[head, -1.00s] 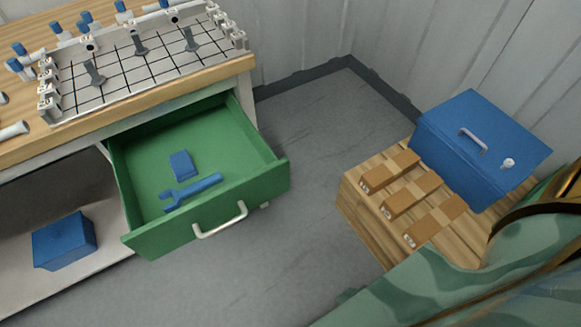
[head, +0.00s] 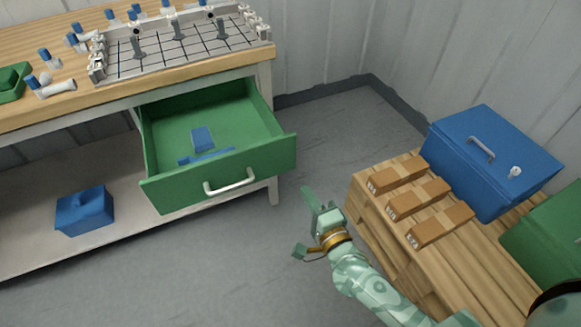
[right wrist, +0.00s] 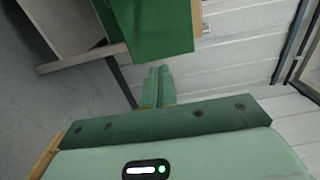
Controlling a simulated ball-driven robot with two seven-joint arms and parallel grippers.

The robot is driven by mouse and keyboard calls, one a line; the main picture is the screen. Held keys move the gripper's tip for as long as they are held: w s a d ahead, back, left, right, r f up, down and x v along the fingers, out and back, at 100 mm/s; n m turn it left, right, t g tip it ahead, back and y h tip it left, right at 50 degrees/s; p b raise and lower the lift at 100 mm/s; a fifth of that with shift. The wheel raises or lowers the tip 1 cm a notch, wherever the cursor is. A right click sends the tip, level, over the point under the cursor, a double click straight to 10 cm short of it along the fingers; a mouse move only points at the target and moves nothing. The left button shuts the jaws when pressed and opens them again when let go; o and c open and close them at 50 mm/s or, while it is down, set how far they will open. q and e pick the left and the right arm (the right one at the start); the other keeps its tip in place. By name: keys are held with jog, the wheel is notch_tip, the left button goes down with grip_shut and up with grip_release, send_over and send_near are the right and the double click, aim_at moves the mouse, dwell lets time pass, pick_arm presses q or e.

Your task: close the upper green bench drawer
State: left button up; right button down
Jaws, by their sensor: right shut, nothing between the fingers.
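The upper green bench drawer (head: 225,182) is pulled well out from under the bench top. Its front faces me and carries a pale bar handle (head: 229,182). My left gripper is out of view.
A blue box (head: 85,211) sits on the lower shelf. At right, a slatted wooden stand (head: 375,215) holds brown blocks, a blue case (head: 490,160) and a green case (head: 550,240). Grey floor lies between.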

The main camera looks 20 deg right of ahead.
send_near(285, 157)
jog(key=w+b, duration=0.2)
jog(key=w, duration=0.4)
jog(key=shift+a+f, duration=0.1)
jog(key=shift+f, duration=0.05)
jog(key=shift+w+b, duration=0.3)
jog(key=shift+w, duration=0.1)
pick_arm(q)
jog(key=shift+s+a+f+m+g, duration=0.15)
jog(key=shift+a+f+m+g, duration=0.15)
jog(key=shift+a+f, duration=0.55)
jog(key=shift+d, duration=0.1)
